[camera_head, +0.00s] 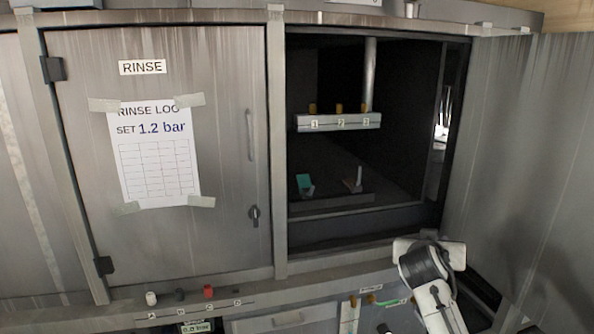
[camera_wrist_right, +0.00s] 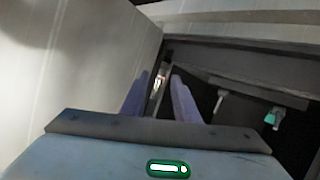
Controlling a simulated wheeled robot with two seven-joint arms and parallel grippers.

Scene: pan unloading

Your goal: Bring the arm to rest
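My right arm (camera_head: 432,282) shows at the lower right of the head view, in front of the open cabinet's lower right corner. In the right wrist view my right gripper (camera_wrist_right: 161,76) has two bluish fingers standing apart, with nothing held between them. Its fingers point toward the dark cabinet opening, with a pale metal panel on the left of that view. In the head view the gripper's fingers cannot be made out. My left gripper is not in view.
The cabinet door (camera_head: 525,150) stands open at right. Inside are a numbered rail (camera_head: 338,123) and a teal item (camera_head: 305,184), also in the wrist view (camera_wrist_right: 270,119). The closed RINSE door (camera_head: 225,120) is at left. Small knobs (camera_head: 208,292) sit on the ledge below.

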